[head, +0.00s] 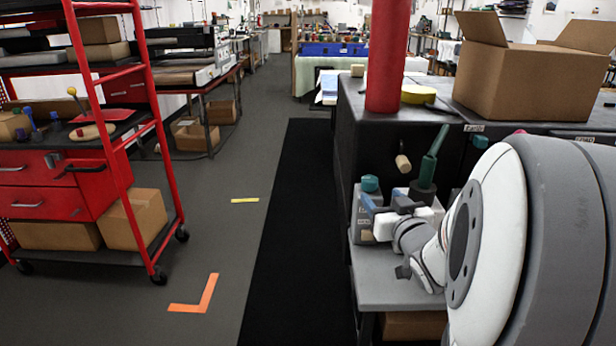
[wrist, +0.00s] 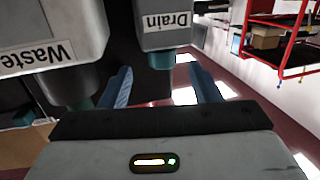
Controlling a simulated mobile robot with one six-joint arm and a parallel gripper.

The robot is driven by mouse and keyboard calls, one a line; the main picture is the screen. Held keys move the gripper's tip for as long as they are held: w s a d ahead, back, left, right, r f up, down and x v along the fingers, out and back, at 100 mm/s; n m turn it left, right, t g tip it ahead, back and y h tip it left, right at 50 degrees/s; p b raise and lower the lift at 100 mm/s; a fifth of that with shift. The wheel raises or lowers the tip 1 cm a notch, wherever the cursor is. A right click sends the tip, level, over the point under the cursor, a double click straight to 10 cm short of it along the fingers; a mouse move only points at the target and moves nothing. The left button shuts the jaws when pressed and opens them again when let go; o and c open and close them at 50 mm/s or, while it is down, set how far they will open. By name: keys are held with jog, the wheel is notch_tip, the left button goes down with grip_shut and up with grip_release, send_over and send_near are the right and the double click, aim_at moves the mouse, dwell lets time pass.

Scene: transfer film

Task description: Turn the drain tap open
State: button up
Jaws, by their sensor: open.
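A grey container labelled Drain (wrist: 167,30) shows upside down in the wrist view, with a teal round piece (wrist: 162,60) at its end. I cannot tell for certain whether this piece is the tap. In the head view a teal cap (head: 370,184) tops a grey container (head: 361,222) on a small grey shelf. My gripper (wrist: 161,88) is open, its two blue fingers apart, with the teal piece in the gap between them as seen; contact is not clear. In the head view my gripper (head: 385,200) is beside that container, partly hiding it.
A second grey container labelled Waste (wrist: 45,45) stands close beside, with a dark green fitting (wrist: 70,88). A dark cabinet (head: 370,140) with a wooden knob (head: 402,164) backs the shelf (head: 388,285). A red cart (head: 110,150) stands left across clear floor.

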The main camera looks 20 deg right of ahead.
aim_at(373, 187)
jog(key=shift+t+y, duration=0.3)
jog(key=shift+w+r+p, duration=0.1)
jog(key=shift+p, duration=0.35)
jog(key=shift+w+r+p, duration=0.15)
jog(key=shift+w+p, duration=0.25)
jog(key=shift+p, duration=0.65)
jog(key=w+p, duration=0.2)
jog(key=p, duration=0.4)
jog(key=shift+w+p, duration=0.35)
jog(key=shift+p, duration=0.05)
jog(key=w+p, duration=0.1)
jog(key=p, duration=0.3)
jog(key=shift+w, duration=0.2)
jog(key=shift+w+f, duration=0.15)
jog(key=shift+w, duration=0.5)
jog(key=shift+w+f, duration=0.15)
jog(key=shift+w, duration=0.5)
